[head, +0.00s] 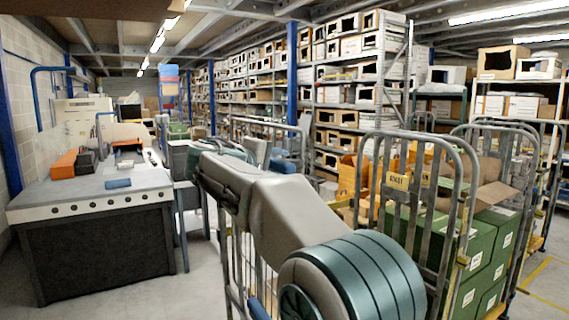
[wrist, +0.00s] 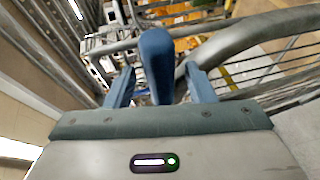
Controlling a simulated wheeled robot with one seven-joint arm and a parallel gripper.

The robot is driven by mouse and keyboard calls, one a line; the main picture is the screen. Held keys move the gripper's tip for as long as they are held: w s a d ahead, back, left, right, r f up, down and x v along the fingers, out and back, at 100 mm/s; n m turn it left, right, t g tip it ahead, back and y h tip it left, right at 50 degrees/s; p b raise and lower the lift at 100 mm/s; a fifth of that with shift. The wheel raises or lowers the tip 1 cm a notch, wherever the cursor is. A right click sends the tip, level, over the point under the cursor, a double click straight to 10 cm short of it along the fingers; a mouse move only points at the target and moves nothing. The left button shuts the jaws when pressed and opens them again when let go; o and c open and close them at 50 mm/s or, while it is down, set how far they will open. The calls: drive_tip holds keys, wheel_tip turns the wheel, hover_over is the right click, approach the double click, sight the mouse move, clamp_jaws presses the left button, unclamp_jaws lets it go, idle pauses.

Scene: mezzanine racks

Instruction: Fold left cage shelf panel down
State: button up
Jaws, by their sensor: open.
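My gripper (wrist: 160,88) is open in the wrist view, one blue finger on each side. A rounded blue piece (wrist: 157,60) stands between the fingers, with a gap visible on each side; I cannot tell whether it is the grip of the shelf panel. A thick grey metal tube (wrist: 245,38) curves just right of the fingers, with thin wire bars beyond it. In the head view a wire-sided roll cage (head: 232,262) stands behind and below my arm, which hides much of it. The shelf panel and my fingertips cannot be made out clearly in the head view.
A cage with green boxes (head: 491,232) and tall tubular sides stands close on the right. Racks of boxes (head: 345,70) fill the back.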

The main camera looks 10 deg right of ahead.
drive_tip(key=shift+x, duration=1.75)
